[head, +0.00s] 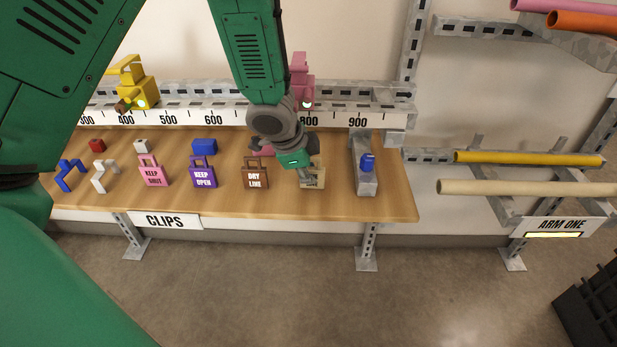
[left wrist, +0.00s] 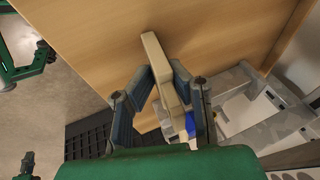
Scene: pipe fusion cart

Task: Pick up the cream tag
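The cream tag (head: 315,181) lies near the right part of the wooden shelf, right of the brown DRY LINE tag, partly hidden by my gripper. My left gripper (head: 306,172) reaches down onto it from above. In the left wrist view, the cream tag (left wrist: 162,72) shows edge-on between the two fingers of my left gripper (left wrist: 163,72). Both fingertips appear to press against its sides. The tag still appears at the shelf, and I cannot tell whether it is clear of the surface. My right gripper is not in view.
The brown DRY LINE tag (head: 255,175), purple KEEP OPEN tag (head: 203,175) and pink tag (head: 152,173) lie to the left. A grey bracket with a blue part (head: 367,163) stands close on the right. A ruled rail (head: 240,115) runs behind the shelf.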

